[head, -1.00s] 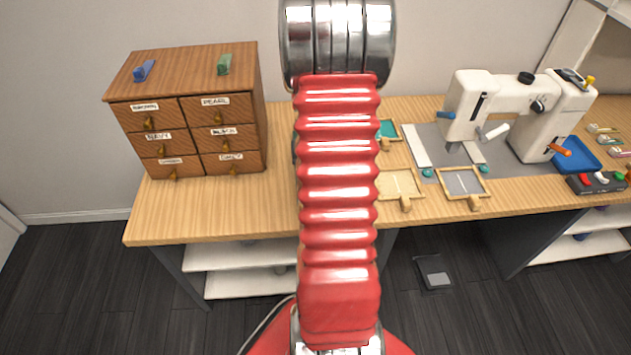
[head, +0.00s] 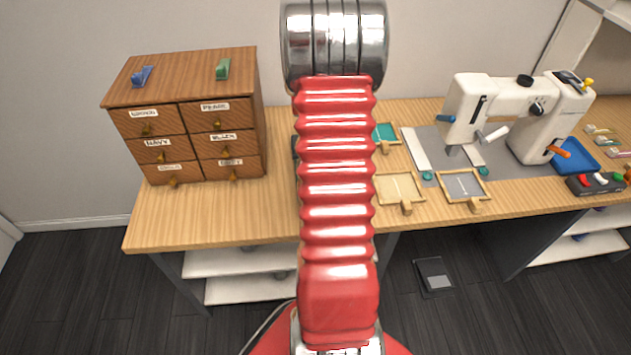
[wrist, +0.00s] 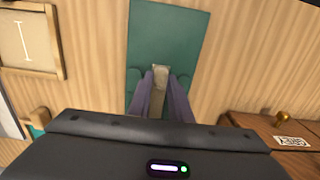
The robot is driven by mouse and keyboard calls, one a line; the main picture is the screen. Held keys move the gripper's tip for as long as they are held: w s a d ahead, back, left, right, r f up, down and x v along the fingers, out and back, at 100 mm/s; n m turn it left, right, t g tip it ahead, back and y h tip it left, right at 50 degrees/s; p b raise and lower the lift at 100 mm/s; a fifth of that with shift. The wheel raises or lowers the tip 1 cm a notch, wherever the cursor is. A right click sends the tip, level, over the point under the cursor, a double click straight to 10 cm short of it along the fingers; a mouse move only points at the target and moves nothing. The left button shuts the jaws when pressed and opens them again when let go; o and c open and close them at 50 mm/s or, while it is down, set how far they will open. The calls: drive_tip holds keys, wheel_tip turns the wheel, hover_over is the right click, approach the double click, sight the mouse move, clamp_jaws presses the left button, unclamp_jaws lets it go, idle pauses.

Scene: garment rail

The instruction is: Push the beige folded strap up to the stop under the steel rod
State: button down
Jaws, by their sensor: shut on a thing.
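In the wrist view, the two purple fingers of my gripper (wrist: 161,98) are shut on a beige folded strap (wrist: 160,72). The strap's pale end shows between and just beyond the fingertips, above a dark green plate (wrist: 170,35) on the wooden table. I cannot tell whether the strap touches the plate. I cannot make out the steel rod or the stop in either view. In the head view, my red arm hides my gripper and the strap.
A wooden drawer cabinet (head: 190,115) stands on the left of the table, and its corner is close to my gripper at right in the wrist view. Framed trays (head: 399,190) and a sewing machine (head: 520,110) stand to the right. The table front between cabinet and arm is clear.

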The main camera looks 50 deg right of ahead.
drive_tip(key=shift+w+d, duration=0.9)
drive_tip(key=shift+d, duration=0.05)
drive_tip(key=c, duration=1.5)
unclamp_jaws()
drive_tip(key=shift+c, duration=0.2)
drive_tip(key=shift+r, duration=0.1)
drive_tip(key=shift+w+r, duration=0.1)
drive_tip(key=shift+r, duration=0.4)
wheel_tip(320, 180, up, 7)
